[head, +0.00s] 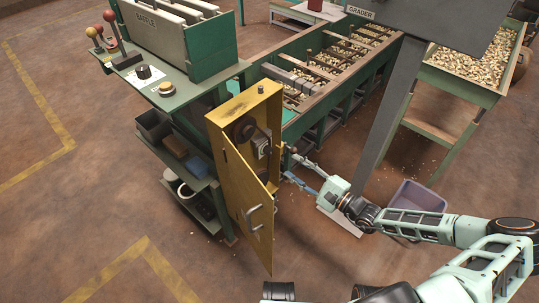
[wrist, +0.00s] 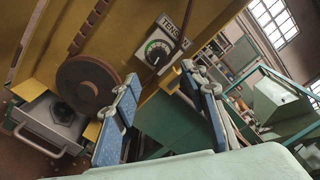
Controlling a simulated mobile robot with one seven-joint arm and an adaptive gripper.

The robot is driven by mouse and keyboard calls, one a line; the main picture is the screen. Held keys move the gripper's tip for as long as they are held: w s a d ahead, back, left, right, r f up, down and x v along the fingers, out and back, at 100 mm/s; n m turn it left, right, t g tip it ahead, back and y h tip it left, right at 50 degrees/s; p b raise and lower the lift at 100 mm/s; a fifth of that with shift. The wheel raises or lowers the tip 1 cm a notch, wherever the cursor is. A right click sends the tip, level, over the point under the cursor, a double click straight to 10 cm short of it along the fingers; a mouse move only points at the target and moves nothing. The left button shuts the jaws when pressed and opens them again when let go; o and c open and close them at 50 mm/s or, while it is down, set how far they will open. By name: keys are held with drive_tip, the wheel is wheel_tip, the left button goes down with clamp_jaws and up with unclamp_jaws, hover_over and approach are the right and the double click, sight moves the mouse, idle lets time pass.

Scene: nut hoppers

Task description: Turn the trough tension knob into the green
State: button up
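A panel marked TENSION (wrist: 163,38) is on the yellow cabinet in the wrist view. It bears a round dial (wrist: 157,51) with a green arc and a dark centre; the exact pointer reading is too small to tell. My gripper (wrist: 160,76) is open, its two blue-padded fingers apart, with the dial beyond and between the tips. I see no contact with the dial. In the head view my gripper (head: 286,162) is at the right side of the open yellow cabinet (head: 226,150); the tension panel cannot be made out there.
A rusty wheel (wrist: 88,86) and a grey box with a handle (wrist: 50,123) are left of the fingers. The cabinet door (head: 248,208) hangs open towards the front. A grey post (head: 385,125) and a purple bin (head: 417,200) stand right of the gripper. The left floor is clear.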

sight(270, 152)
drive_tip(key=b+x, duration=0.2)
drive_tip(key=x, duration=0.6)
drive_tip(key=shift+w+a+f, duration=0.15)
drive_tip(key=shift+a, duration=0.2)
drive_tip(key=shift+x, duration=0.8)
clamp_jaws()
drive_tip(key=shift+r+m+p, duration=0.35)
drive_tip(key=shift+m+p, duration=0.25)
drive_tip(key=shift+p, duration=0.15)
drive_tip(key=shift+f+m+p, duration=0.2)
drive_tip(key=shift+m+p, duration=0.4)
drive_tip(key=shift+m, duration=0.4)
